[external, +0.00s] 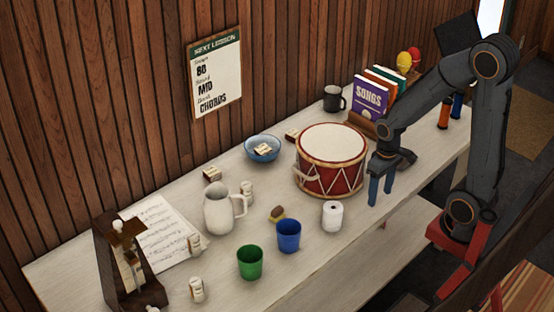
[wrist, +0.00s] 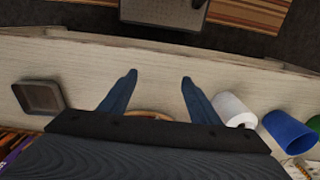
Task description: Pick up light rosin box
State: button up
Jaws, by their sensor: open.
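Several small light-coloured blocks or boxes lie about the table: one brown and cream box (external: 211,174) near the wall, one box (external: 291,135) behind the drum, partly hidden, and one light box (external: 262,149) in a blue bowl (external: 275,153). Small pale upright pieces stand by the pitcher (external: 247,187) and further forward (external: 196,289). I cannot tell for sure which is the light rosin box. My gripper (external: 381,190) is open and empty, pointing down right of the drum; in the wrist view (wrist: 158,78) bare tabletop shows between its fingers.
A red drum (external: 330,178), white roll (external: 332,217), blue cup (external: 288,236), green cup (external: 250,262) and white pitcher (external: 218,210) crowd the middle. A metronome (external: 117,265) stands at left. A dark square dish (wrist: 40,97) lies left in the wrist view.

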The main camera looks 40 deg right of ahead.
jog(key=shift+r, duration=0.15)
notch_tip(320, 180, up, 11)
jog(key=w+a+m+y+b, duration=0.1)
jog(key=w+a+m, duration=0.2)
jog(key=w, duration=0.4)
jog(key=w+a+m+y+b, duration=0.1)
jog(key=w+a+m+y, duration=0.1)
jog(key=w, duration=0.6)
jog(key=w+a+r+m+y+b, duration=0.1)
jog(key=w+a+m, duration=0.3)
jog(key=w, duration=0.4)
jog(key=shift+a+t+b, duration=0.15)
jog(key=shift+t+b, duration=0.15)
jog(key=shift+b, duration=0.2)
jog(key=w+a+f+m+t+y+b, duration=0.15)
jog(key=w+a+m+y, duration=0.35)
jog(key=w, duration=0.8)
jog(key=w+a+m+y+b, duration=0.25)
jog(key=w+a+m, duration=0.3)
jog(key=w, duration=0.75)
send_near(211, 171)
jog(key=shift+w+a+r+m+h+b, duration=0.2)
jog(key=shift+w+r+m+h+b, duration=0.05)
jog(key=shift+w+m+b, duration=0.1)
jog(key=shift+a+f, duration=0.15)
jog(key=shift+f, duration=0.2)
jog(key=x, duration=0.7)
jog(key=shift+s+a+p, duration=0.25)
jog(key=shift+a+p, duration=0.05)
jog(key=c, duration=1.2)
